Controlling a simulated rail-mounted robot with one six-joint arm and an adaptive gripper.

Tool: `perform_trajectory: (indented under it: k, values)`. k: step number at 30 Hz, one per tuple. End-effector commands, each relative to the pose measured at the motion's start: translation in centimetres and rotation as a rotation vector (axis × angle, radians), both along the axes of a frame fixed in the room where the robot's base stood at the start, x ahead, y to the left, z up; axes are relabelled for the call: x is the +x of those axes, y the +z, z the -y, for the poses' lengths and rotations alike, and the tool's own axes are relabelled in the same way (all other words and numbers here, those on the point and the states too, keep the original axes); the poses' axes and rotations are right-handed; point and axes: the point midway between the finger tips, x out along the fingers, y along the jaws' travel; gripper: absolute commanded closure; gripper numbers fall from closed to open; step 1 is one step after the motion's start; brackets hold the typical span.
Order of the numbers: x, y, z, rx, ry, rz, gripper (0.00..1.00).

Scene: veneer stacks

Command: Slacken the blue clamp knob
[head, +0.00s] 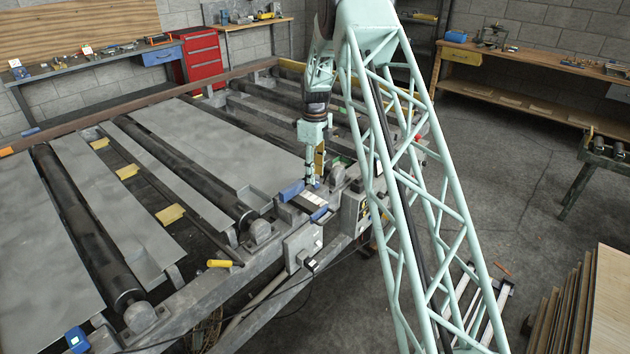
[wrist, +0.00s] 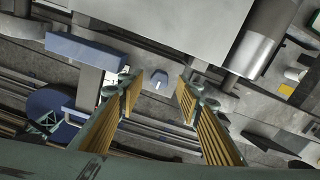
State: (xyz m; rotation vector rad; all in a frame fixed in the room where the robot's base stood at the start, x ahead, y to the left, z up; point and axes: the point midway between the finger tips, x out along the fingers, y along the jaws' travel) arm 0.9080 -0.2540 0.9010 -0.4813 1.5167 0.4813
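In the head view my gripper (head: 314,178) points down over the conveyor frame's near right corner, close to a blue clamp part (head: 292,190). Another blue part (head: 320,213) lies just right of and below it. Whether the fingers touch anything there is too small to tell.
Long dark rollers (head: 90,230) and grey sheets (head: 215,145) fill the conveyor frame. A grey box (head: 303,245) hangs on its front side. A yellow-handled tool (head: 220,263) and another blue clamp (head: 77,340) sit along the near edge.

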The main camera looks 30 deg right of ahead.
Motion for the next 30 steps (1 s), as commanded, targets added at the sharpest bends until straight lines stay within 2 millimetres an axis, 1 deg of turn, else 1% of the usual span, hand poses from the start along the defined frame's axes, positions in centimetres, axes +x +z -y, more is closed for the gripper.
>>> perform_trajectory:
  k: [1,3,9,21,23,29,30]
  values:
    - [0.0,-0.7,0.0,0.001,0.000,-0.001,0.68]
    - [0.0,-1.4,0.0,0.000,0.000,0.000,0.68]
    - [0.0,-2.6,0.0,0.000,0.000,0.000,0.68]
    - [0.0,-2.9,0.0,0.000,0.000,0.000,0.68]
    - [0.0,-2.9,0.0,0.000,0.000,0.000,0.72]
    - [0.0,-2.9,0.0,0.000,0.000,0.000,0.90]
    - [0.0,-2.9,0.0,0.000,0.000,0.000,0.92]
